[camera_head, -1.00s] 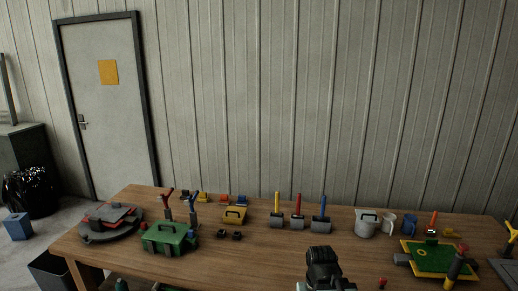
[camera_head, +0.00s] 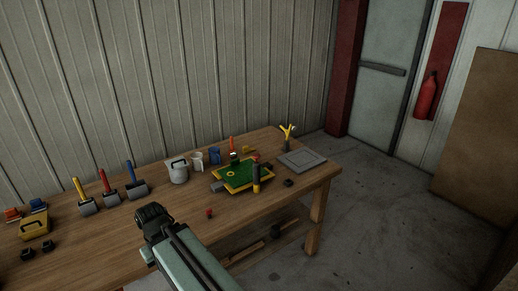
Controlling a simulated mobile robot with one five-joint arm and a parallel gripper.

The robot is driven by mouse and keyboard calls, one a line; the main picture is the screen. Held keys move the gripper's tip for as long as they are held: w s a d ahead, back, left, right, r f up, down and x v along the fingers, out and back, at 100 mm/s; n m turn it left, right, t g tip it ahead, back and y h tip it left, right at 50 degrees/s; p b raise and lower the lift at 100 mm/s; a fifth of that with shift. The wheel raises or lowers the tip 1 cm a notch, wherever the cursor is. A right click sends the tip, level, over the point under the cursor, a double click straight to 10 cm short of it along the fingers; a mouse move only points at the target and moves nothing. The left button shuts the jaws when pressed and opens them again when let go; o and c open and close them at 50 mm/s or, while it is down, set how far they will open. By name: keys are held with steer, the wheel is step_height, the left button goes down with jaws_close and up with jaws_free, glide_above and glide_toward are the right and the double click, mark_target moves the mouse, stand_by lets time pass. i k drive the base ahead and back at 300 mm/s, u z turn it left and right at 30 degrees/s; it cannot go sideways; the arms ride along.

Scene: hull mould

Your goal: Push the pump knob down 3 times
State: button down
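No part is clearly recognisable as the pump knob. A green mould board with a yellow rim (camera_head: 236,188) lies on the workbench, right of centre. A black and yellow upright cylinder (camera_head: 256,178) stands at its front right edge. A dark device with an orange-red upright handle (camera_head: 232,143) stands at its back edge. A small red knob-like piece (camera_head: 210,212) sits on the bench in front of the board. My gripper (camera_head: 150,214) is dark and over the bench's front part, left of the board and the red piece, apart from them. Its fingers are too small and dark to read.
The wooden bench (camera_head: 120,228) ends at the right past a grey plate (camera_head: 302,160). White and blue cups and a grey bucket (camera_head: 178,173) stand behind. Rollers with yellow, red and blue handles (camera_head: 108,190) and a yellow box (camera_head: 35,225) are left. Open floor lies right.

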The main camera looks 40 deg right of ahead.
mark_target(256, 156)
steer(key=z, duration=0.55)
steer(key=i, duration=0.9)
steer(key=u, duration=0.4)
